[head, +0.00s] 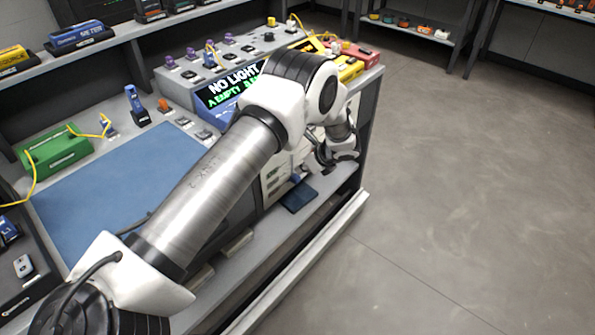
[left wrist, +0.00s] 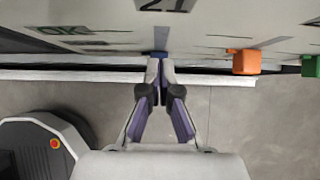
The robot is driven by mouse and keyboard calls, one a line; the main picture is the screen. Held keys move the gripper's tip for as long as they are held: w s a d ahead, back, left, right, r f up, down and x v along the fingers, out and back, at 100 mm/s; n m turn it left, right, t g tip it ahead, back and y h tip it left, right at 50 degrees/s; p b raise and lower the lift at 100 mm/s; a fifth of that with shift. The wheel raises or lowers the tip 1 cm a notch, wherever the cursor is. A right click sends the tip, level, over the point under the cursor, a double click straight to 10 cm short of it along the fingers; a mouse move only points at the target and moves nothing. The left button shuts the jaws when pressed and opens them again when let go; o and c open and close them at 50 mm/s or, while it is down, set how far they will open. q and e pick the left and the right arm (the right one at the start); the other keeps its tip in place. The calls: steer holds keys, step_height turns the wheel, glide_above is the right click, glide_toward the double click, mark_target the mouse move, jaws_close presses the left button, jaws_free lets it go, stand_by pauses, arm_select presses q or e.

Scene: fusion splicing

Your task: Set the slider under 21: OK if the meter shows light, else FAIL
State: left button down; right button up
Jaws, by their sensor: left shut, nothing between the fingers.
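The meter screen (head: 228,86) in the head view reads "NO LIGHT", with a green line below that my arm partly covers. My left gripper (head: 322,158) is at the front right end of the bench, beside the pale label panel. In the left wrist view my gripper (left wrist: 160,65) is shut and empty, with its fingertips close to a small blue slider (left wrist: 155,54). A label "21" (left wrist: 165,5) is at the top, cut off, and an "OK" mark (left wrist: 62,30) is to the left. I cannot tell whether the fingers touch the slider. My right gripper is not in view.
An orange slider (left wrist: 246,62) and a green slider (left wrist: 310,66) stand to the right along the same panel edge. The blue mat (head: 120,190), a green box (head: 55,150) and yellow cables occupy the bench. Open floor (head: 470,200) lies to the right.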

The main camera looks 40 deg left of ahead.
arm_select(q)
steer(key=shift+s+d+p, duration=0.15)
steer(key=shift+d, duration=1.3)
steer(key=shift+s+d+p, duration=0.1)
steer(key=shift+d+p, duration=0.05)
steer(key=shift+d, duration=1.3)
